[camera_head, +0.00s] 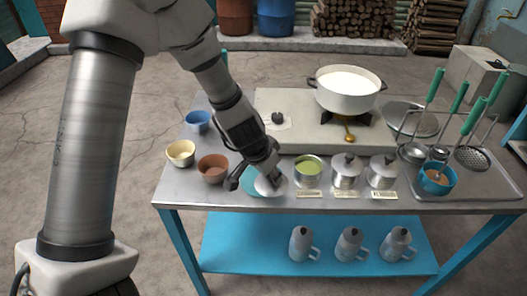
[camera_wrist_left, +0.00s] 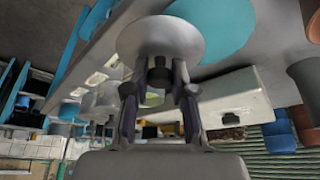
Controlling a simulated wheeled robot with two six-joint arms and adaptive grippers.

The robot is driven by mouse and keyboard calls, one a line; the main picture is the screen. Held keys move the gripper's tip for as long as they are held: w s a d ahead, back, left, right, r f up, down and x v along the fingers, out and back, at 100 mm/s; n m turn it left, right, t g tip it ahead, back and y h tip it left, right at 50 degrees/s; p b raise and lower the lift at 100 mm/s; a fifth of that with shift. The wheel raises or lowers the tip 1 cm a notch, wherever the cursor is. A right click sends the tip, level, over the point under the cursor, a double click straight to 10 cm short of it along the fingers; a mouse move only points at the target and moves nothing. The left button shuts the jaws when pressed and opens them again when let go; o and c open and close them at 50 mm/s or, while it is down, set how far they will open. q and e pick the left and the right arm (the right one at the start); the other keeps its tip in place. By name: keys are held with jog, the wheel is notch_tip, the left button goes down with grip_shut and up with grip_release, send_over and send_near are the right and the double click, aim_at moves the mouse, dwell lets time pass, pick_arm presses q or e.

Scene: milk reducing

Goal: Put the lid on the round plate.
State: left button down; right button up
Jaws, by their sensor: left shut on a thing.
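My left gripper (camera_head: 262,176) is shut on a silver-grey round lid (camera_head: 271,187), low over the table's front part. In the wrist view the lid (camera_wrist_left: 150,38) spreads out just beyond the fingers (camera_wrist_left: 160,75). The round teal plate (camera_head: 249,182) lies on the table, partly hidden by the lid and gripper. The plate also shows beside the lid in the wrist view (camera_wrist_left: 222,28). The lid overlaps the plate's right part in the head view; whether they touch I cannot tell. An open tin with green contents (camera_head: 309,169) stands right of the lid. My right gripper is not in view.
Two lidded tins (camera_head: 346,171) stand right of the open tin. Blue, cream and brown (camera_head: 212,168) bowls stand left of the plate. A white pot (camera_head: 348,90) sits on the stove behind. A utensil rack (camera_head: 475,180) is at right; several jugs stand on the lower shelf (camera_head: 260,240).

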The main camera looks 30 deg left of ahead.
pick_arm(q)
jog(key=w+a+p, duration=0.2)
jog(key=a, duration=0.1)
jog(key=w+a+p, duration=0.1)
jog(key=a, duration=0.1)
jog(key=shift+w+a+f+p, duration=0.1)
jog(key=shift+w+a+p, duration=0.1)
jog(key=shift+p, duration=0.15)
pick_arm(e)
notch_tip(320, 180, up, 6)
pick_arm(q)
notch_tip(320, 180, down, 4)
jog(key=b, duration=0.4)
jog(key=shift+d+f+b, duration=0.15)
jog(key=shift+b, duration=0.25)
jog(key=shift+s, duration=0.1)
jog(key=c, duration=1)
grip_release()
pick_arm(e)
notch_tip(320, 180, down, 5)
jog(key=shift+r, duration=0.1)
pick_arm(q)
jog(key=shift+o, duration=0.2)
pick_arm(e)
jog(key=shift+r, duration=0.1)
